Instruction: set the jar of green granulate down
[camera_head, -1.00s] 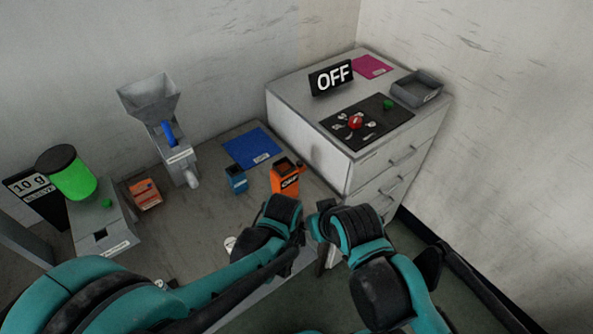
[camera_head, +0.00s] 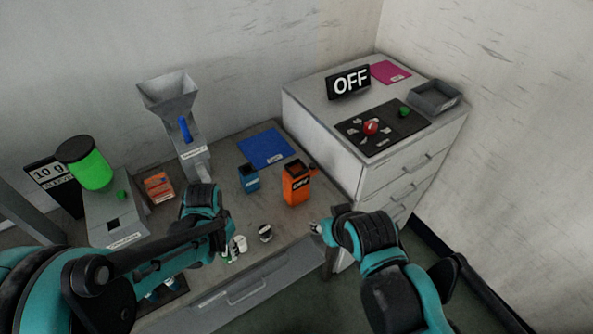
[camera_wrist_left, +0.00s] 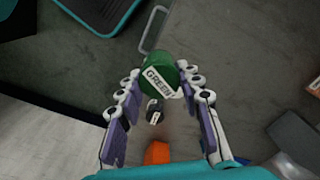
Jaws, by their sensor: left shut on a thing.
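In the left wrist view the jar of green granulate (camera_wrist_left: 158,72), with a dark green lid and a white GREEN label, is between the fingers of my left gripper (camera_wrist_left: 160,78). In the head view my left gripper (camera_head: 234,250) is low over the front of the table, and the jar is mostly hidden there. I cannot tell whether its base touches the table. A dark-lidded small jar (camera_head: 265,233) stands just right of this gripper and also shows in the wrist view (camera_wrist_left: 155,110). My right gripper (camera_head: 318,229) is by the table's right front edge, its fingers unclear.
An orange container (camera_head: 297,188) and a blue one (camera_head: 249,179) stand behind, near a blue mat (camera_head: 264,147). A drawer cabinet (camera_head: 390,170) bounds the right.

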